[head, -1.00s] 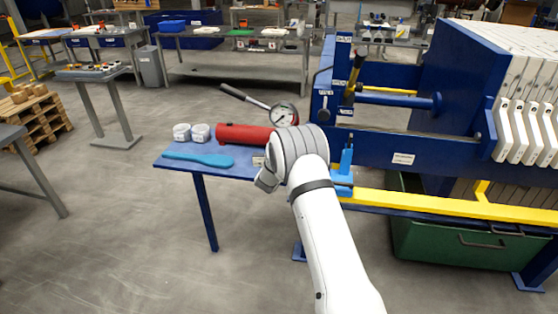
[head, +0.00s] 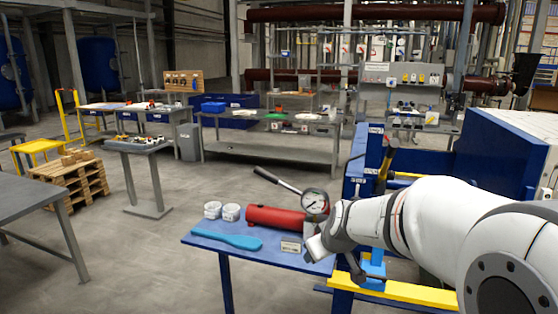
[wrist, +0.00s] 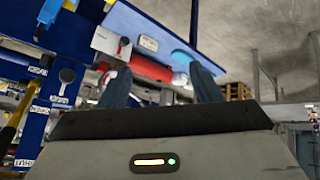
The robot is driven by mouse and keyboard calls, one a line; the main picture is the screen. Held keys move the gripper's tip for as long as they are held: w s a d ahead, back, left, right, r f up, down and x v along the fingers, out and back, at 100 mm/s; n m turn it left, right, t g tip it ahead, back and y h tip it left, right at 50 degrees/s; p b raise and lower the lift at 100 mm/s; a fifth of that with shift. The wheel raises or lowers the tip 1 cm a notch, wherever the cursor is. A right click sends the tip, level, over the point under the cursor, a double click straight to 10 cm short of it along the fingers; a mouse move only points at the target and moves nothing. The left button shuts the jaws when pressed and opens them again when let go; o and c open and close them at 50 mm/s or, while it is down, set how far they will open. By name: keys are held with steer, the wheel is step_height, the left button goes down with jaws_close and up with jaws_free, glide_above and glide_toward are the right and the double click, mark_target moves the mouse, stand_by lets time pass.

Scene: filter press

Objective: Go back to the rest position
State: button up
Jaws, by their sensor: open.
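My gripper (wrist: 161,85) shows two dark, spread fingers in the wrist view, with nothing between them. In the head view my white arm reaches in from the right, and its end (head: 318,246) is over the right side of the small blue table (head: 215,244). The fingers are hard to make out there. A red cylinder with a gauge (head: 316,201) and a black-handled lever (head: 277,180) lies on the table beside the arm's end. It also shows in the wrist view as a red body (wrist: 148,68).
Open floor (head: 130,260) lies to the left.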

steer(key=s+d+m+g, duration=0.2)
steer(key=s+m, duration=0.1)
steer(key=s, duration=0.9)
steer(key=s+d+m+g+h, duration=0.1)
steer(key=s+d+m+g, duration=0.1)
steer(key=s, duration=1.1)
steer(key=shift+s+d+f+m+h, duration=0.15)
steer(key=shift+d+f+m+h, duration=0.15)
steer(key=shift+d+f+m, duration=0.1)
